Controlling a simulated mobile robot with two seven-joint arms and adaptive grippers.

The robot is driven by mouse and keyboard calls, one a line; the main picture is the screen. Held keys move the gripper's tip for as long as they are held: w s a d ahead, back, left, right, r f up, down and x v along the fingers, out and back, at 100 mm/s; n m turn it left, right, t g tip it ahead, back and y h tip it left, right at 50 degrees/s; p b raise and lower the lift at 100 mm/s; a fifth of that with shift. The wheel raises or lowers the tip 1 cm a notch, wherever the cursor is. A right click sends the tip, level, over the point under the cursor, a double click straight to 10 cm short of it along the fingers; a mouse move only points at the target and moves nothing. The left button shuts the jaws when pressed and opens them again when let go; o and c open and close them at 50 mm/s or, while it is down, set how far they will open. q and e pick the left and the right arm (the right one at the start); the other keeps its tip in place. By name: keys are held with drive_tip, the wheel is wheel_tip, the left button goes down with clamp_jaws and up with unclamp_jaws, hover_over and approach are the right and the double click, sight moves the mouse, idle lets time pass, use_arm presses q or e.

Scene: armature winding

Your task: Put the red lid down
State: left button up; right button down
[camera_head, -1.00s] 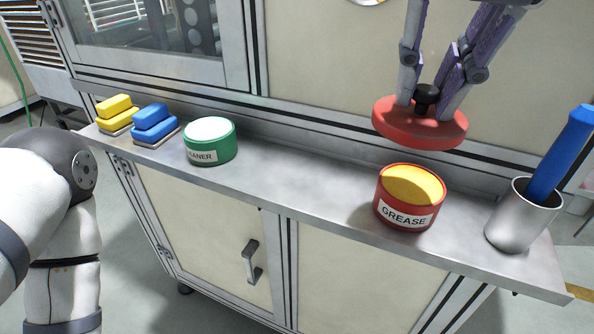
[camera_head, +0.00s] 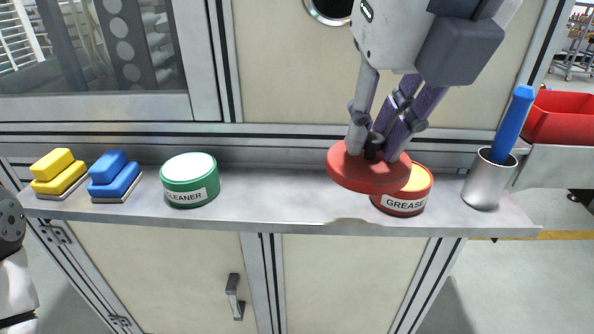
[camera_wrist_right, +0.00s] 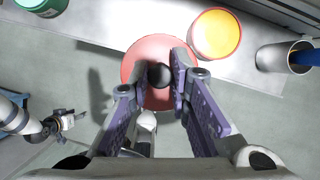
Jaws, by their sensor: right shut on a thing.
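The red lid (camera_head: 368,172) is a round disc with a black knob. My right gripper (camera_head: 373,150) is shut on the knob and holds the lid above the shelf, a little tilted. In the right wrist view the lid (camera_wrist_right: 142,82) lies between the fingers, with the knob (camera_wrist_right: 159,75) gripped. The open red grease can (camera_head: 403,203) with yellow grease stands on the shelf, partly hidden behind the lid. In the wrist view the can (camera_wrist_right: 215,35) is apart, up and right of the lid. My left gripper (camera_wrist_right: 65,122) shows small at the left there; its jaws are unclear.
On the steel shelf (camera_head: 275,200) stand a green cleaner can (camera_head: 189,192), a blue sponge (camera_head: 113,178) and a yellow sponge (camera_head: 58,174). A metal cup (camera_head: 489,182) with a blue handle is right of the grease can. The shelf is clear between the cans.

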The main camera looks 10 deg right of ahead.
drive_tip(key=w+a+f, duration=0.1)
drive_tip(key=w+f, duration=0.1)
drive_tip(key=w+a+f, duration=0.1)
drive_tip(key=w+f, duration=0.1)
drive_tip(key=w, duration=0.1)
drive_tip(key=w+f, duration=0.3)
drive_tip(key=shift+w+a, duration=0.15)
drive_tip(key=shift+a, duration=0.25)
drive_tip(key=f, duration=0.4)
drive_tip(key=shift+w+a, duration=0.2)
drive_tip(key=shift+w, duration=0.15)
drive_tip(key=shift+f, duration=0.15)
drive_tip(key=c, duration=1.5)
unclamp_jaws()
drive_tip(key=v, duration=1.2)
